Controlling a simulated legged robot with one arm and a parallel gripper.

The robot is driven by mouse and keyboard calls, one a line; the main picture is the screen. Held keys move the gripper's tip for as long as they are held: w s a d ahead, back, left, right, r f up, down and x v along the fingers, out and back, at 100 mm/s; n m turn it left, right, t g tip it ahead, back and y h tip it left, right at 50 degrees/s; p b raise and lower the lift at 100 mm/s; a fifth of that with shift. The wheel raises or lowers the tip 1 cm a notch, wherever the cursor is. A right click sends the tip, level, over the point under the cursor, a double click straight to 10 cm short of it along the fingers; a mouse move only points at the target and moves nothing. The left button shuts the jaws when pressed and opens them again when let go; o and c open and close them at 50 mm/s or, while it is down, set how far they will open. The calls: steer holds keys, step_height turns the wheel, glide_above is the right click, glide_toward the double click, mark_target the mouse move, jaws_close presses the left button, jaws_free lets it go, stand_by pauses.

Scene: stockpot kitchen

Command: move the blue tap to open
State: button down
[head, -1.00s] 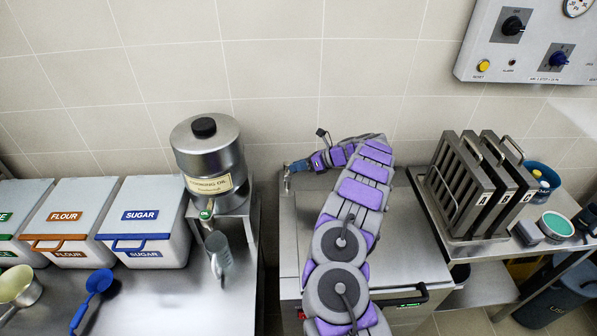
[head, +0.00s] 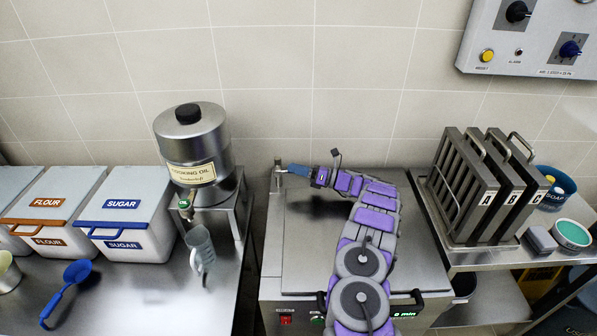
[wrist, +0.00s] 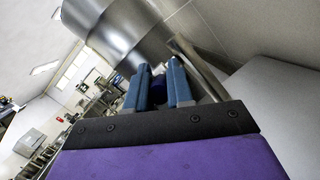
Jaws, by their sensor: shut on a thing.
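The blue tap's dark blue handle (wrist: 160,81) shows between my two fingers in the wrist view. My gripper (head: 284,169) is shut on it, beside a short metal post (head: 278,183) at the back left corner of the steel-topped unit (head: 345,240) in the head view. The gripper's fingers also show in the wrist view (wrist: 159,66), one on each side of the handle. In the head view the fingers hide most of the handle, so its exact angle cannot be told.
A cooking oil drum (head: 192,150) with a small tap stands left on a stand, with a grey jug (head: 201,248) below. A rack of lettered panels (head: 470,190) stands right. A control panel (head: 535,35) hangs on the wall. The unit's top is mostly clear.

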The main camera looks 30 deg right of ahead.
steer(key=shift+w+r, duration=0.1)
steer(key=shift+r, duration=0.05)
steer(key=c, duration=1.5)
jaws_free()
steer(key=shift+o, duration=0.9)
steer(key=shift+w, duration=0.2)
steer(key=shift+s+f, duration=0.1)
steer(key=shift+f, duration=0.1)
steer(key=p+v, duration=0.1)
steer(key=v, duration=0.6)
steer(key=shift+s+d+f, duration=0.1)
steer(key=shift+d+f, duration=0.05)
steer(key=shift+d, duration=0.15)
